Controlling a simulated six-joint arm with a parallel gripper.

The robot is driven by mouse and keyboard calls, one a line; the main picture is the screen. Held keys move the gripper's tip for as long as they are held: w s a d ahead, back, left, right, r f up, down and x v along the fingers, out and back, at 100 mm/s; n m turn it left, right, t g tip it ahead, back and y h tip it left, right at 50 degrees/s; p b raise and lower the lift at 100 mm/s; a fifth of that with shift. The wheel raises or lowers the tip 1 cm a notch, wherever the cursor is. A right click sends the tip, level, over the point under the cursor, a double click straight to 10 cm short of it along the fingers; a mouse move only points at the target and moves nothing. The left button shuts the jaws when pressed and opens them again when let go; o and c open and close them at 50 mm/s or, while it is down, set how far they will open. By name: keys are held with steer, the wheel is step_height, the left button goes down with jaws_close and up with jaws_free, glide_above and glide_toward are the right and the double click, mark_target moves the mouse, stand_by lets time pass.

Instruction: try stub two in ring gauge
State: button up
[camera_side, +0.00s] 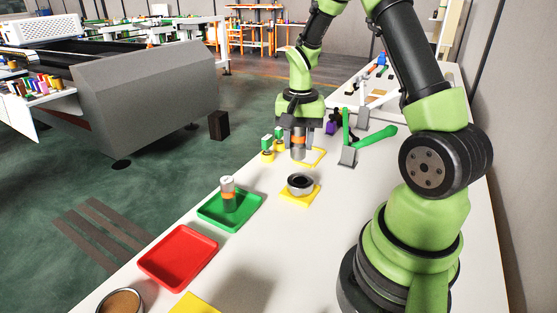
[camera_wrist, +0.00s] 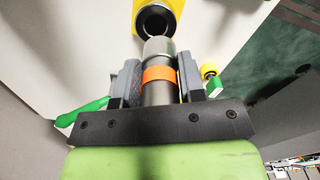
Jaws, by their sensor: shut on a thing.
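My gripper (camera_side: 299,133) is shut on a metal stub (camera_side: 299,146) with an orange band, and holds it upright above the table. In the wrist view the stub (camera_wrist: 159,88) sits between the two grey fingers of my gripper (camera_wrist: 159,85). The ring gauge (camera_side: 300,184) is a dark ring with a round hole on a yellow base, in front of the held stub in the side view. In the wrist view the ring gauge (camera_wrist: 154,22) is past the stub's end, apart from it. Another stub (camera_side: 228,194) with an orange band stands upright in the green tray (camera_side: 244,214).
A red tray (camera_side: 178,258) lies empty nearer the camera, beside a round brown-topped container (camera_side: 121,302) and a yellow pad (camera_side: 195,304). Small green-and-yellow pieces (camera_side: 267,147) stand behind the gauge.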

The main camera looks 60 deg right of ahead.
steer(key=shift+s+d+m, duration=0.2)
steer(key=shift+d+m, duration=0.1)
steer(key=shift+d, duration=0.4)
steer(key=shift+f, duration=0.1)
steer(key=shift+f, duration=3.15)
steer(key=shift+f, duration=0.35)
steer(key=shift+r, duration=0.1)
steer(key=shift+r, duration=1.55)
